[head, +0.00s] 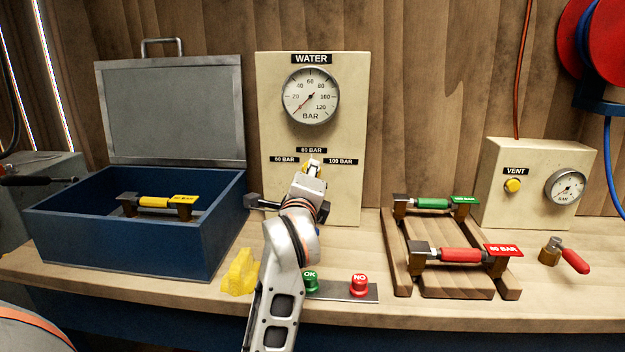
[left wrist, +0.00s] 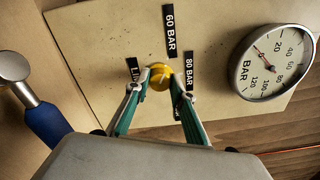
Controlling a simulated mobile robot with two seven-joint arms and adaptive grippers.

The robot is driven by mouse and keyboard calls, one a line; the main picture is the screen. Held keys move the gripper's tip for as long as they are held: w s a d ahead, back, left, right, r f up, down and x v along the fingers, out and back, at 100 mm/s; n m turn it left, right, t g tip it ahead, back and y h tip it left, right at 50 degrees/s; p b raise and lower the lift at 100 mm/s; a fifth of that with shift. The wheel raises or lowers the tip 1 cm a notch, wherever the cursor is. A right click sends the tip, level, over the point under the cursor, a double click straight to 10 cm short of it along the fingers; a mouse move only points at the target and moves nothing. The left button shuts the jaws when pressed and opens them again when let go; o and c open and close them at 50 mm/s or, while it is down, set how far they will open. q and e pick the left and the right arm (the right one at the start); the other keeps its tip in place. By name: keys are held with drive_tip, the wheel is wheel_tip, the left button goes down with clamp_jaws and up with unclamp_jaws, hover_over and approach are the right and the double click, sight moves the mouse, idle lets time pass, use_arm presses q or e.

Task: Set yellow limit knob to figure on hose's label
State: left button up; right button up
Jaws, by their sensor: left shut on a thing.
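The round yellow limit knob (left wrist: 158,76) is on the cream WATER panel (head: 345,205). My left gripper (left wrist: 160,83) is shut on the knob, with one finger on each side; its arm covers most of the knob in the head view. Around the knob are the labels 60 BAR (head: 284,159), 80 BAR (head: 311,150) and 100 BAR (head: 341,161). Where the knob points cannot be told. My right gripper is not in view.
The yellow hose lies in the open blue case (head: 125,245); the others rest on a wooden rack (head: 402,283). Green OK (head: 310,284) and red NO (head: 359,287) buttons stand near the front. A VENT box (head: 492,205) stands right.

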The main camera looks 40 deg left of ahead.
use_arm(q)
drive_tip(key=shift+n, duration=0.3)
drive_tip(key=o, duration=1.1)
drive_tip(key=v, duration=0.7)
drive_tip(key=shift+s+d, duration=0.15)
drive_tip(key=shift+s, duration=0.1)
drive_tip(key=shift+f, duration=0.1)
